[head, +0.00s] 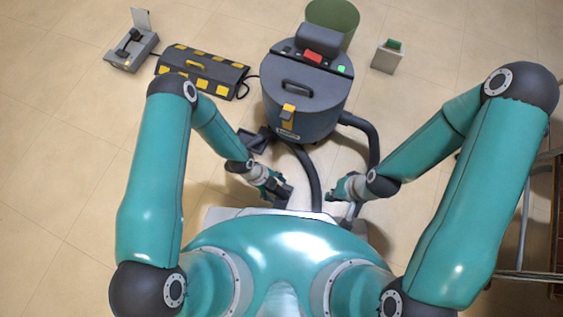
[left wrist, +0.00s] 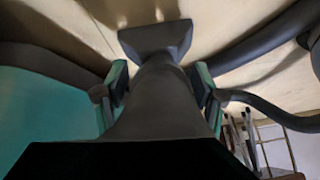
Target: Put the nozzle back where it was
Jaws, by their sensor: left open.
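A dark grey nozzle (left wrist: 157,42) with a wide flared head and a tapering neck fills the middle of the left wrist view. My left gripper (left wrist: 160,88) is open, with one teal finger on each side of the nozzle's neck; I cannot tell whether they touch it. In the head view my left gripper (head: 284,193) is low in front of the vacuum cleaner (head: 305,98). The nozzle is hard to make out there. My right gripper (head: 333,194) is close by to the right, beside the dark hose (head: 372,150); its fingers are too small to read.
A dark flat piece (head: 252,141) lies on the floor left of the vacuum. Floor is clear at far left.

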